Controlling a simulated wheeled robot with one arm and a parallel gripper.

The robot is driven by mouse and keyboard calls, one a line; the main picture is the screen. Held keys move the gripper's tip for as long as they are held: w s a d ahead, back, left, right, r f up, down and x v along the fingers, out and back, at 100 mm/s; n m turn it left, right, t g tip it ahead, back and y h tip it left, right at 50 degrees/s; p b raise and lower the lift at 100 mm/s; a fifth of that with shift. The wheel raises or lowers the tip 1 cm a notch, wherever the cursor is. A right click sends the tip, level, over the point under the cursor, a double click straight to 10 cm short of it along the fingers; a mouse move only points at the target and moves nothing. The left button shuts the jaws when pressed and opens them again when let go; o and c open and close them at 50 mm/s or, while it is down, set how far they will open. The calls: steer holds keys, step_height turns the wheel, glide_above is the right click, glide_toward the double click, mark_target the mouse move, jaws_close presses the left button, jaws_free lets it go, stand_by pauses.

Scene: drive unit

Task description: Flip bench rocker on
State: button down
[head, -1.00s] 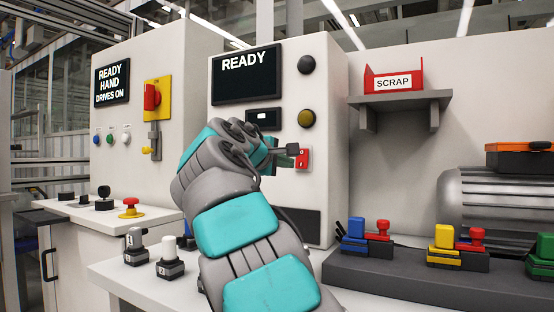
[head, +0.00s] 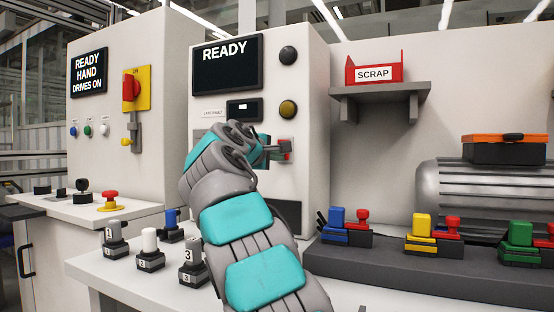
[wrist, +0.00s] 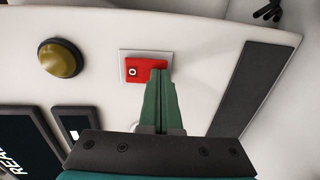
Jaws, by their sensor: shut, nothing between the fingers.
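The bench rocker (wrist: 134,72) is a red switch in a pale plate on the bench cabinet's front panel. In the wrist view its left end shows a white "O" mark; its right end is hidden behind my fingertips. My gripper (wrist: 160,74) is shut and empty, its green fingers pressed together at the rocker's right part. I cannot tell whether they touch it. In the head view my gripper (head: 284,148) is in front of the rocker (head: 288,156), of which only a small red part shows. The cabinet's screen (head: 226,62) reads READY.
A dark yellow round button (head: 288,109) and a black one (head: 288,55) sit above the rocker. The SCRAP shelf (head: 380,90) juts out at right. Several numbered pieces (head: 190,262) stand on the bench below my arm. Coloured blocks (head: 420,228) stand on a grey ledge at right.

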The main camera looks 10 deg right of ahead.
steer(key=shift+w+d+f, duration=0.1)
steer(key=shift+f, duration=0.05)
steer(key=s+a+f+b, duration=0.2)
steer(key=s+a, duration=0.6)
steer(key=s, duration=0.3)
steer(key=shift+s+a, duration=0.15)
steer(key=shift+f, duration=0.1)
stand_by(0.4)
